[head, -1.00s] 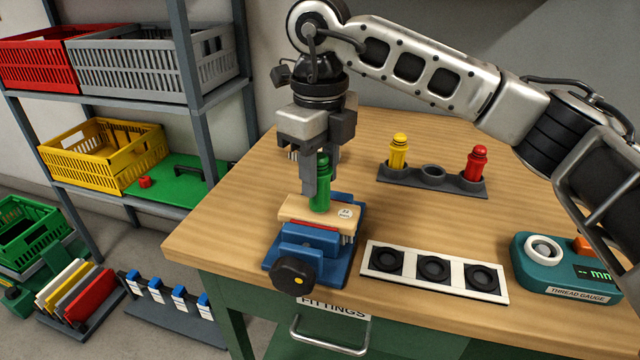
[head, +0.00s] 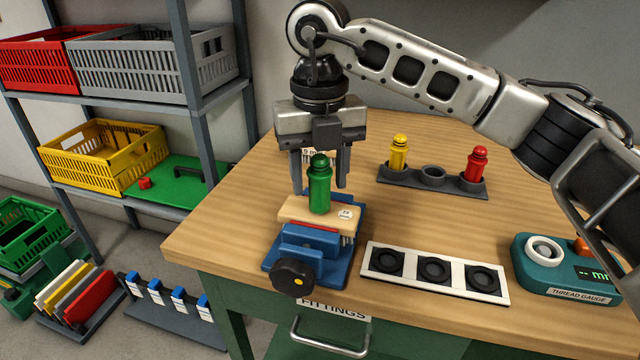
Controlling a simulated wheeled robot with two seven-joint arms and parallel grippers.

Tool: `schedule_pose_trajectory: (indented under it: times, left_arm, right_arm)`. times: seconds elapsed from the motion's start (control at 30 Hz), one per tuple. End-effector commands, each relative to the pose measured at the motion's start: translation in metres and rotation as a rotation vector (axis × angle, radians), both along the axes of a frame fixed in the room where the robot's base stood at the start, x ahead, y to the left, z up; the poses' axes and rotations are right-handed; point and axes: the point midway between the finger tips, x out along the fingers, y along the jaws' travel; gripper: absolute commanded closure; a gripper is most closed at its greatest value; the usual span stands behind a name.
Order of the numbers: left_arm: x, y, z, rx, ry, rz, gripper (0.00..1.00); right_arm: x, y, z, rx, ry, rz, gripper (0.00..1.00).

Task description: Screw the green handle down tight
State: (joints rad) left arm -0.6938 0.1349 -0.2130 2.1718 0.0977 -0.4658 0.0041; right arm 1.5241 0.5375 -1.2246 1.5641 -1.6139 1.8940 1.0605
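The green handle (head: 319,186) stands upright on the light wooden block (head: 290,211), which is clamped in the blue vise (head: 315,262) near the table's left front. Whether its base is flush with the block I cannot tell. My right gripper (head: 320,182) is at the handle from above, its fingers spread to either side with a visible gap between finger and handle. It is open and holds nothing. The handle hides part of the space between the fingers. My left gripper is not in view.
A grey rack (head: 432,179) holds a yellow handle (head: 399,151) and a red handle (head: 476,162), its middle socket empty. A white tray with black rings (head: 434,270) and a teal thread gauge (head: 562,268) lie to the right. Shelves with crates (head: 150,62) stand left.

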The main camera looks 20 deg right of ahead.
Motion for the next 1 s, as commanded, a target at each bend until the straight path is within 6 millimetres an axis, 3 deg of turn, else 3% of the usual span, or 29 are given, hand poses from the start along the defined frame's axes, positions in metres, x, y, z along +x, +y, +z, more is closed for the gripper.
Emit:
schedule_pose_trajectory:
  times: [0.23, 1.0]
  left_arm:
    - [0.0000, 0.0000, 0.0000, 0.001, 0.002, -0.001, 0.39]
    - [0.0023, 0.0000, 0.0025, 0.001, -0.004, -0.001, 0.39]
  right_arm:
    - [0.0002, 0.0000, 0.0009, 0.000, -0.002, 0.101, 0.53]
    - [0.0003, -0.0001, 0.0011, 0.001, -0.001, 1.087, 0.53]
